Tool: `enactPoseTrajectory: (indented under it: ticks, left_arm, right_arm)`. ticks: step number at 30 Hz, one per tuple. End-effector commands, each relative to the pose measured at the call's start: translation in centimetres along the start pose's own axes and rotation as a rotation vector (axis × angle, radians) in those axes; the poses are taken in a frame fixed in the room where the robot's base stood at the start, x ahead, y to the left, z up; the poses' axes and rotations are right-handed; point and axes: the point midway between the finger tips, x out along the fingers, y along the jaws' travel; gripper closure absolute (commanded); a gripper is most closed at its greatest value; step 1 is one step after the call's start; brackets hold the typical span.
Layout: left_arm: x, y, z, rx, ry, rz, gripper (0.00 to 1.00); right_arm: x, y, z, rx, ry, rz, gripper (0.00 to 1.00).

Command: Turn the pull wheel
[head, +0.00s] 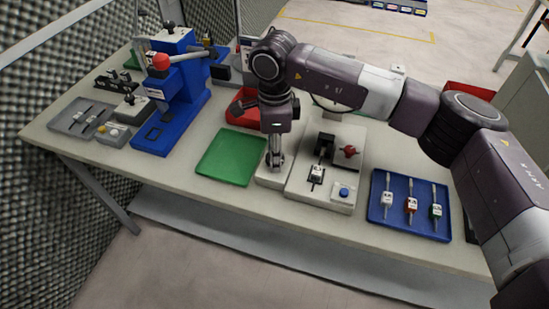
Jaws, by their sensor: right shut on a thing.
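A red knob-like wheel (349,151) sits on the right of a pale test fixture (312,193), beside a black block (325,145). A small clamped piece (316,174) and a blue button (344,190) are also on the fixture. My right gripper (274,164) points down over a narrow pale block (272,181) along the fixture's left side, left of and apart from the red wheel. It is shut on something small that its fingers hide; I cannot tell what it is. My left gripper is out of view.
A green mat (231,157) lies left of the gripper. A blue tray (403,227) with three tagged tools is at right. A red bin (243,107) stands behind.

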Motion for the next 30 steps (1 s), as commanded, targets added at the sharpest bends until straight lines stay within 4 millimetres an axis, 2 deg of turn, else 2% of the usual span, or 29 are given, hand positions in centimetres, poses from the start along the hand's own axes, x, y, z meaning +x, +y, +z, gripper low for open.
enactPoseTrajectory:
  ticks: [1,11,12,16,25,30]
  left_arm:
    - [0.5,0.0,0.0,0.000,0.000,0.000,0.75]
    - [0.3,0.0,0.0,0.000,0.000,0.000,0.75]
    - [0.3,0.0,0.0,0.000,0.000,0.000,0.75]
    - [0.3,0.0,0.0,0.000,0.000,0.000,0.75]
    - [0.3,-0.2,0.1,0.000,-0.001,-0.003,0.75]
    - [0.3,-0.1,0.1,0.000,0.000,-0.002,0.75]
  right_arm:
    - [0.2,-0.1,0.0,0.016,0.000,-0.002,0.91]
    - [-0.1,0.0,0.0,0.028,0.000,0.000,0.91]
    - [-0.1,0.0,0.0,0.028,0.000,0.000,0.62]
    - [-0.1,0.0,0.0,0.028,0.000,0.000,0.49]
    - [-0.2,0.0,0.0,0.027,0.000,-0.001,0.49]
    - [-2.1,-0.1,0.0,0.027,-0.001,-0.004,0.49]
